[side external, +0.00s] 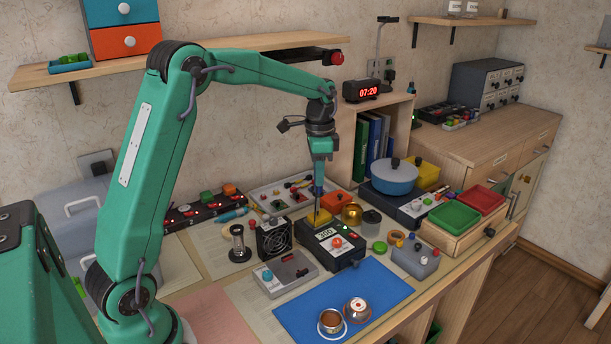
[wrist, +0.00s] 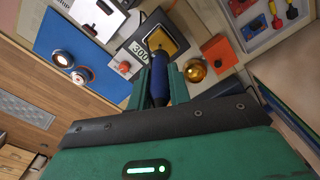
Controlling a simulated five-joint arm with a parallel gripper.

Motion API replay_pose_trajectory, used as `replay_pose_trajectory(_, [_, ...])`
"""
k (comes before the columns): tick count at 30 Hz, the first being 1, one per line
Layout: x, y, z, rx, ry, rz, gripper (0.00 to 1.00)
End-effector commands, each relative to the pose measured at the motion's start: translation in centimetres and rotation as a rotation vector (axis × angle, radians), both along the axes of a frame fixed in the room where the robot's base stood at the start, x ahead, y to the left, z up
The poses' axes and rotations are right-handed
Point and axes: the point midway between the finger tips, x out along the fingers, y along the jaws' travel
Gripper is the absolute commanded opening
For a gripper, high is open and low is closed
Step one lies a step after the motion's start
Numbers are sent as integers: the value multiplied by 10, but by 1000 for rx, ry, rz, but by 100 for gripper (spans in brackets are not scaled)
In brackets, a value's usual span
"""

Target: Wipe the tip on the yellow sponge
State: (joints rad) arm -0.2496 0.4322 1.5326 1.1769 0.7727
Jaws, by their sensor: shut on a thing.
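My gripper (side external: 319,180) points straight down over the soldering station (side external: 345,262), and it is shut on the soldering iron with the blue handle (wrist: 159,78). In the side view the iron (side external: 318,192) hangs upright with its tip down at the yellow sponge (side external: 313,219). The sponge sits at the back of the station, whose display reads about 300. In the wrist view the sponge (wrist: 173,41) shows in a dark square tray just beyond the handle. The tip is too small to tell whether it touches the sponge.
A brass cup (side external: 352,213) and an orange box (side external: 336,203) stand close to the right of the iron. A black fan (side external: 273,237) stands to the left. A blue mat (side external: 340,300) with two round tins lies in front. A blue pot (side external: 394,178) stands farther right.

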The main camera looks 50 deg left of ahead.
Motion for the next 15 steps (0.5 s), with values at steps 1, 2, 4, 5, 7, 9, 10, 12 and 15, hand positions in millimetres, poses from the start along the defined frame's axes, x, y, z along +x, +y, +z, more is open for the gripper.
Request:
replay_pose_trajectory(1, [1, 0, 0, 0, 0, 0, 0])
replay_pose_trajectory(2, [2, 0, 0, 0, 0, 0, 0])
replay_pose_trajectory(4, [4, 0, 0, 0, 0, 0, 0])
replay_pose_trajectory(5, [5, 0, 0, 0, -1, 0, 0])
replay_pose_trajectory(7, [6, 0, 0, 0, -1, 0, 0])
replay_pose_trajectory(9, [6, 0, 0, 0, -1, 0, 0])
replay_pose_trajectory(10, [6, 0, 0, 0, -1, 0, 0])
replay_pose_trajectory(12, [7, 0, 0, 0, -1, 0, 0])
replay_pose_trajectory(15, [7, 0, 0, 0, -1, 0, 0])
